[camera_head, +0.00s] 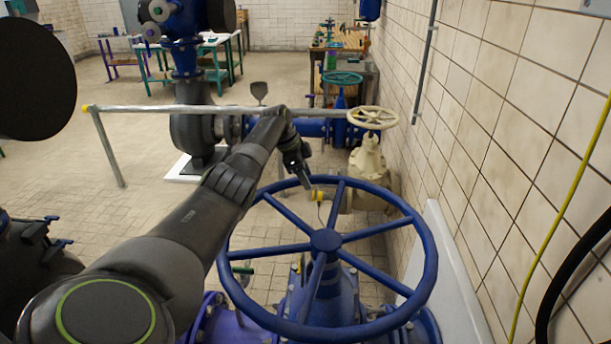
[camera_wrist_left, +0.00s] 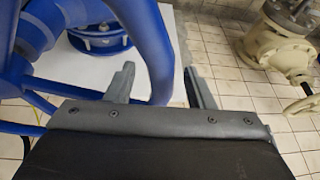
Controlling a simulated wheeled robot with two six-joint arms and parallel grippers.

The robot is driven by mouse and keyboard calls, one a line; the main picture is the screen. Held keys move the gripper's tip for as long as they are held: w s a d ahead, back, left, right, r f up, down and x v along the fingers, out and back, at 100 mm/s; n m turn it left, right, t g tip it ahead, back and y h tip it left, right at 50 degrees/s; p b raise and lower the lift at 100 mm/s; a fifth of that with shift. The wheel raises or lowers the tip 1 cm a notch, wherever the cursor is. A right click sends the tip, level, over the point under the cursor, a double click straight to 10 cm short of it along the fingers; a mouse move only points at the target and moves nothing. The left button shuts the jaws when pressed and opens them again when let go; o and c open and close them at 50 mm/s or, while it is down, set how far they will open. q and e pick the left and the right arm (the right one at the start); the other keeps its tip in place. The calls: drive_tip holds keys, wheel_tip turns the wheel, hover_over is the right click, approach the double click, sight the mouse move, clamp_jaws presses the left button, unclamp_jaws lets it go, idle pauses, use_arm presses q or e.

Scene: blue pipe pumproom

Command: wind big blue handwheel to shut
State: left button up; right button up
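The big blue handwheel (camera_head: 326,240) lies nearly flat on top of its blue valve, with several spokes running to a round hub. My left arm reaches over its left side. My left gripper (camera_head: 308,184) is at the far part of the rim, left of centre. In the left wrist view, its two fingers (camera_wrist_left: 159,70) stand apart, with the blue rim (camera_wrist_left: 150,40) passing between them. A gap shows between the rim and the right finger; contact with the left finger is unclear. My right gripper is in neither view.
A cream valve with a cream handwheel (camera_head: 373,117) stands behind the blue wheel. A teal handwheel (camera_head: 342,78) is farther back. A tiled wall (camera_head: 500,150) is close on the right, with a yellow hose (camera_head: 560,205). A metal rail (camera_head: 180,109) crosses behind my arm. Open floor lies left.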

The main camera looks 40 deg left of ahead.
use_arm(q)
drive_tip(key=shift+s+a+r, duration=0.15)
drive_tip(key=shift+r, duration=0.2)
drive_tip(key=b+v, duration=0.3)
drive_tip(key=v, duration=1.3)
drive_tip(key=shift+r, duration=0.25)
